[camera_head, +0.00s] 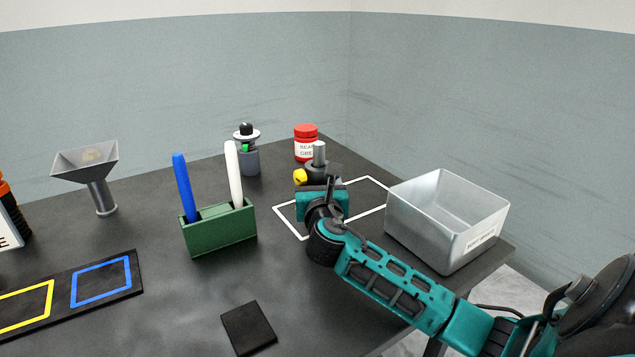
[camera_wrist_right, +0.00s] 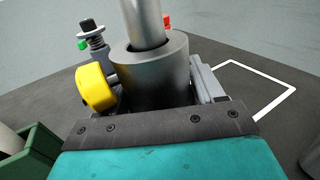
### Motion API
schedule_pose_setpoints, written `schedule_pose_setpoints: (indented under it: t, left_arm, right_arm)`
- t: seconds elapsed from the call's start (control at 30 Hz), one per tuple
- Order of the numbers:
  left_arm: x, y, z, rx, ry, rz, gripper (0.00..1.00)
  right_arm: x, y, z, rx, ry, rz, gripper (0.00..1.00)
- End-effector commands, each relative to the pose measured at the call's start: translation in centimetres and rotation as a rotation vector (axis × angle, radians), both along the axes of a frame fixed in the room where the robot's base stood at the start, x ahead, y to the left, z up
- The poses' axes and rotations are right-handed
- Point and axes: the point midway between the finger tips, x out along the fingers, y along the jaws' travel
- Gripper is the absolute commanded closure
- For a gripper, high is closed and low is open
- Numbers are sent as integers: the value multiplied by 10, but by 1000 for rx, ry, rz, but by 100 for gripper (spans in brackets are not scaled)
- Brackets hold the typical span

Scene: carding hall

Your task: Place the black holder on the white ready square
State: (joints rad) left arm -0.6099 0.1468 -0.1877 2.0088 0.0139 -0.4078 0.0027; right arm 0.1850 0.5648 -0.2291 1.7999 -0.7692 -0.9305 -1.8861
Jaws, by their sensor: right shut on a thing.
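The black holder (camera_head: 318,173) is a dark round block with a grey rod standing up in it and a yellow knob on its left side. In the right wrist view the holder (camera_wrist_right: 150,72) sits upright between the fingers. My right gripper (camera_head: 322,188) is shut on it. The white ready square (camera_head: 290,224) is an outline on the dark table, partly hidden by my right gripper and arm. In the wrist view a corner of the square (camera_wrist_right: 292,88) shows to the right of the holder. I cannot tell whether the holder touches the table. My left gripper is out of view.
A metal bin (camera_head: 440,225) stands close right of the square. A red-lidded jar (camera_head: 306,145) and a spring-like device (camera_head: 247,155) stand behind. A green rack (camera_head: 220,232) with blue and white sticks is left. A black pad (camera_head: 249,328) lies in front.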

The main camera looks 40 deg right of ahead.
Motion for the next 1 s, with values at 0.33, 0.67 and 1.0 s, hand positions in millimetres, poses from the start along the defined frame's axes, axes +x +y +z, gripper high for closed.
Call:
schedule_pose_setpoints:
  t: [0.33, 0.67, 1.0]
  left_arm:
    - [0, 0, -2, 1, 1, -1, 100]
    - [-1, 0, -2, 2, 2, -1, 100]
    - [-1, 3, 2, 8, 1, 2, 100]
  right_arm:
    - [0, 0, -2, 1, 1, 0, 8]
    - [-2, 1, 1, 0, 1, 1, 7]
    - [-55, 37, 1, 2, 2, 3, 7]
